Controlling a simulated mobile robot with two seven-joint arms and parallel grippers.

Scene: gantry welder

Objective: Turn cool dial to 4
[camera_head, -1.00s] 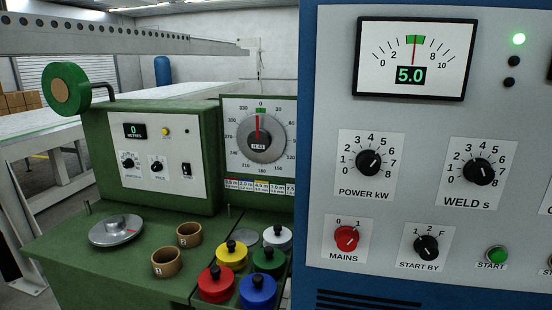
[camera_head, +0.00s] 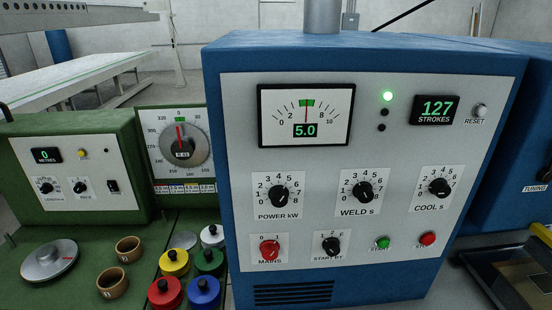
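The COOL s dial (camera_head: 439,187) is a black knob on a white scale plate numbered from 0 to 8. It sits at the right of the row of three dials on the grey front panel of the blue cabinet (camera_head: 225,190). Its pointer is too small to read surely. The WELD s dial (camera_head: 362,193) is to its left and the POWER kW dial (camera_head: 279,196) is further left. Neither of my grippers is in view, and nothing touches the dial.
Above are a meter (camera_head: 305,115) reading 5.0, a lit green lamp (camera_head: 387,96) and a STROKES display (camera_head: 436,110) reading 127. Below are a red MAINS switch (camera_head: 269,250), a START BY switch (camera_head: 332,246), and green (camera_head: 382,243) and red (camera_head: 427,239) buttons. A green machine (camera_head: 75,170) stands left.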

